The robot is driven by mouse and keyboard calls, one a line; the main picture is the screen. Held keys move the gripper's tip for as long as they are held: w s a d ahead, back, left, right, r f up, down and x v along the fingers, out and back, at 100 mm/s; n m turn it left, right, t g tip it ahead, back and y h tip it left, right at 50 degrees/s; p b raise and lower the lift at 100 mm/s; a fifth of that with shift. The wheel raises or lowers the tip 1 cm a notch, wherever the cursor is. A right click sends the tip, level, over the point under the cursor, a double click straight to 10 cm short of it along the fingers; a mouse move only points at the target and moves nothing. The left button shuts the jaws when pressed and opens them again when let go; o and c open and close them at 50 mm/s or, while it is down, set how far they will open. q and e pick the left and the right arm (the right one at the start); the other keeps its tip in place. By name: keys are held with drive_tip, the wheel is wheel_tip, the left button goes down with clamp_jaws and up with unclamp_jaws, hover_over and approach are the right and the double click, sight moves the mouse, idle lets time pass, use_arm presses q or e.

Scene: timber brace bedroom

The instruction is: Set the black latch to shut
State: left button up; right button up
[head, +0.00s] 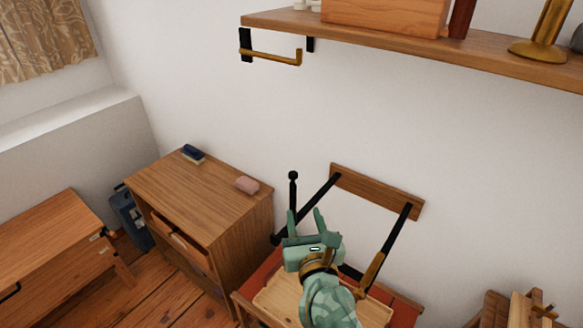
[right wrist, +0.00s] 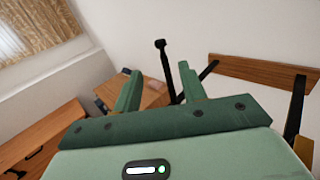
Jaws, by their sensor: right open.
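A black upright lever with a round knob (head: 293,190), which looks like the black latch, stands beside the left black brace of the wall-mounted folding table. It points nearly straight up, and its lower end is partly hidden near my gripper. My right gripper (head: 304,220) is open and empty, just below and right of the knob in the head view. In the right wrist view the lever (right wrist: 166,70) shows beyond and between the open fingers (right wrist: 157,82). I cannot tell how far it is from them. My left gripper is not in view.
A wall rail (head: 375,191) carries black braces. A wooden tray (head: 270,300) lies below my arm. A shelf (head: 420,50) hangs above.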

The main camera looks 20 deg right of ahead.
sight(294, 178)
drive_tip(key=w, duration=0.5)
drive_tip(key=w+d, duration=0.1)
drive_tip(key=w, duration=0.4)
drive_tip(key=w+d, duration=0.1)
drive_tip(key=w, duration=0.4)
drive_tip(key=shift+w+f+b, duration=0.1)
drive_tip(key=shift+w+b, duration=0.05)
drive_tip(key=shift+b, duration=0.15)
clamp_jaws()
